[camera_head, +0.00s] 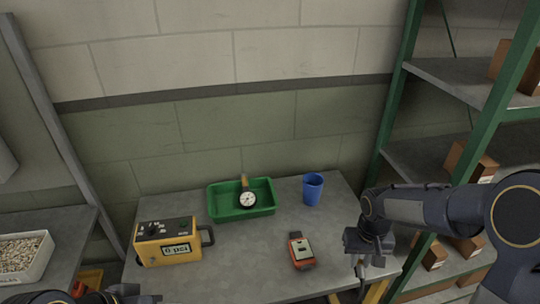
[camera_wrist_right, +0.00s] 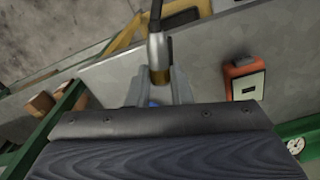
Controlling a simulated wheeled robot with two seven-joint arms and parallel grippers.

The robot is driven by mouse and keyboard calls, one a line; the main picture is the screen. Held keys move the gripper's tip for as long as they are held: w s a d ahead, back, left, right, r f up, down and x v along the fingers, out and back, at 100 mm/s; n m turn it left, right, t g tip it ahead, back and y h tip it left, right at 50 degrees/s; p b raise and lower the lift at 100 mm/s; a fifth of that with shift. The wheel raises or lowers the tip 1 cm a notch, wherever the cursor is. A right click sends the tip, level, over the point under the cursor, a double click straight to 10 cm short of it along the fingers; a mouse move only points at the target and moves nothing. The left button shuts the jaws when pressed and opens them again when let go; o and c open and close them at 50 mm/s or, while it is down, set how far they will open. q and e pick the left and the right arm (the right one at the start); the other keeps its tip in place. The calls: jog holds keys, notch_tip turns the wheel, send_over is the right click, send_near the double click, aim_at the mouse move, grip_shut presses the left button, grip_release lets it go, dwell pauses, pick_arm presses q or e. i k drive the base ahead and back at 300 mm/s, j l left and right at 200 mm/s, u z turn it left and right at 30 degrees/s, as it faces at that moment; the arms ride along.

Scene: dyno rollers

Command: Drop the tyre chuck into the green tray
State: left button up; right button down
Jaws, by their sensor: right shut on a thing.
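The tyre chuck (camera_wrist_right: 157,52), a silver metal piece with a brass end and a dark upper part, is between the fingers of my right gripper (camera_wrist_right: 158,86) in the right wrist view. The right gripper (camera_head: 362,268) is shut on it, over the table's right front part in the head view; the chuck is hard to make out there. The green tray (camera_head: 222,213) stands at the back of the table, left of the right gripper. A round gauge (camera_head: 247,199) lies in it. Only a dark part of my left gripper (camera_head: 132,294) shows at the bottom edge.
On the grey table (camera_head: 240,260) are a yellow 0 psi box (camera_head: 167,243), a blue cup (camera_head: 312,189) right of the tray, and an orange-red meter (camera_head: 301,251) between the tray and right gripper. A green-posted shelf (camera_head: 440,75) stands at the right.

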aim_at(255, 213)
jog(key=l+u, duration=0.2)
jog(key=u, duration=0.2)
jog(key=l+u, duration=0.2)
jog(key=u, duration=0.2)
jog(key=l+u, duration=0.2)
jog(key=u, duration=0.25)
jog(key=k+l+u, duration=0.1)
jog(key=u, duration=0.3)
jog(key=i+u, duration=0.2)
jog(key=i, duration=0.25)
